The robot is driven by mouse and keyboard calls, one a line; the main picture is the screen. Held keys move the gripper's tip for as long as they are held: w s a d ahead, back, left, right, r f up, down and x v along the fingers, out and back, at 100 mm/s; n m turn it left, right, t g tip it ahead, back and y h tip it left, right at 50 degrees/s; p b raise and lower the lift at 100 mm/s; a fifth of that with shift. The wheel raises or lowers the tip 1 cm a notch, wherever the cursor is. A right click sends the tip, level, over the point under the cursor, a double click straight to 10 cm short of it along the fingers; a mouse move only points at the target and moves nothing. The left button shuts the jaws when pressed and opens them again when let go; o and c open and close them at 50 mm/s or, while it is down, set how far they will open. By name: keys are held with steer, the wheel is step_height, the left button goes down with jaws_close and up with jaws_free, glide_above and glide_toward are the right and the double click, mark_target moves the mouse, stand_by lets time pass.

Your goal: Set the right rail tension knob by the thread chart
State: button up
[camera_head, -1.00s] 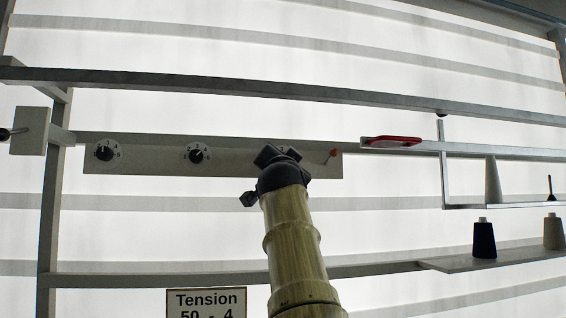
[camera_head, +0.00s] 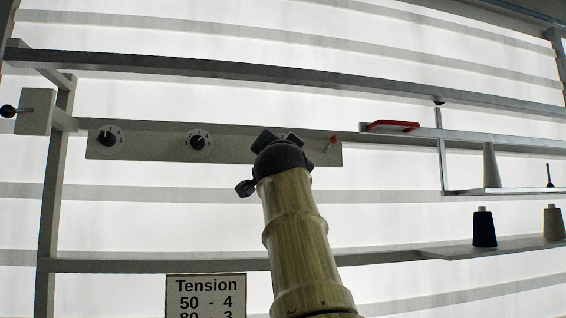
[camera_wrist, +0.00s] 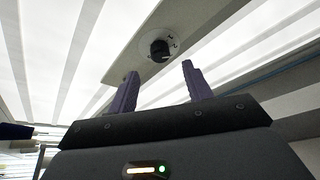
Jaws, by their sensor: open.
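The right rail tension knob is hidden behind my gripper (camera_head: 278,138) in the head view; only a bit of its dial shows. In the wrist view a black knob (camera_wrist: 159,50) on a white numbered dial sits ahead, between and beyond my two open, empty fingers (camera_wrist: 158,88). The fingers look apart from it. On the same rail plate (camera_head: 235,151) are a left knob (camera_head: 107,138) and a middle knob (camera_head: 198,142). The thread chart (camera_head: 206,296) reads "Tension 50 - 4"; a second line, seemingly "80 - 3", is cut by the frame edge.
A small red-tipped lever (camera_head: 332,141) stands right of my gripper. A red handle (camera_head: 391,126) lies on the rail further right. A dark spool (camera_head: 484,229), a pale spool (camera_head: 553,224) and a grey cone (camera_head: 491,166) stand on shelves at right.

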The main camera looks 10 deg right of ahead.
steer(key=b+v, duration=0.8)
steer(key=v, duration=0.3)
steer(key=shift+s, duration=0.3)
steer(key=shift+w+f, duration=0.1)
steer(key=shift+f, duration=0.05)
